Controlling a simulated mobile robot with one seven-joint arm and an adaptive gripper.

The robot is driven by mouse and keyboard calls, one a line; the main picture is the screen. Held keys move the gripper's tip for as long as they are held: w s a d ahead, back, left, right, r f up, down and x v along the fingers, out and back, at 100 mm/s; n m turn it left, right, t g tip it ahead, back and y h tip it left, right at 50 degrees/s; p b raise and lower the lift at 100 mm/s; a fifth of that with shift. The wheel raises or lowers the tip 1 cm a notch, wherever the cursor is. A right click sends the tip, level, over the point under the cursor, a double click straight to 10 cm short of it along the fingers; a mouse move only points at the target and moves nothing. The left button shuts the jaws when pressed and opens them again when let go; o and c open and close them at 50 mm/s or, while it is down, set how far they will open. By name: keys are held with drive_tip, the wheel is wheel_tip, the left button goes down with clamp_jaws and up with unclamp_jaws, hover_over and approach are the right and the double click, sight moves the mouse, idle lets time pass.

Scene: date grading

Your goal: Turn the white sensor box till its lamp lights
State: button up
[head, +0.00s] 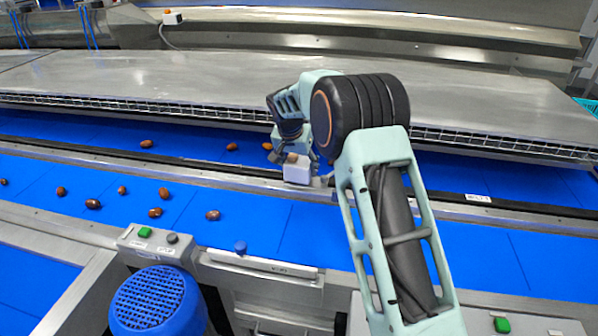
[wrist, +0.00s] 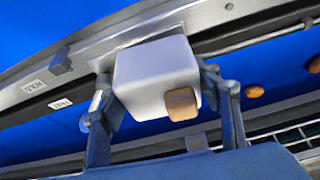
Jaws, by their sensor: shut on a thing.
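The white sensor box (head: 297,173) sits at the metal rail between the two blue belts in the head view. In the wrist view the box (wrist: 150,72) fills the middle, tilted in the picture. A dull amber-brown block (wrist: 181,104), apparently its lamp, is on the near side and shows no clear glow. My gripper (head: 299,164) is shut on the box, with one finger on each side in the wrist view. The box's underside and mount are hidden.
Several brown dates (head: 164,193) lie on the near belt, others on the far belt (head: 232,147). A metal cover (head: 200,75) overhangs the far belt. A blue domed motor (head: 155,300) and a green-button panel (head: 145,232) stand in front. Small labels (wrist: 62,103) mark the rail.

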drive_tip(key=shift+n, duration=0.6)
drive_tip(key=o, duration=1.1)
drive_tip(key=shift+o, duration=0.2)
drive_tip(key=d+v, duration=0.1)
drive_tip(key=v, duration=1.1)
drive_tip(key=shift+s+a, duration=0.15)
drive_tip(key=shift+a, duration=0.2)
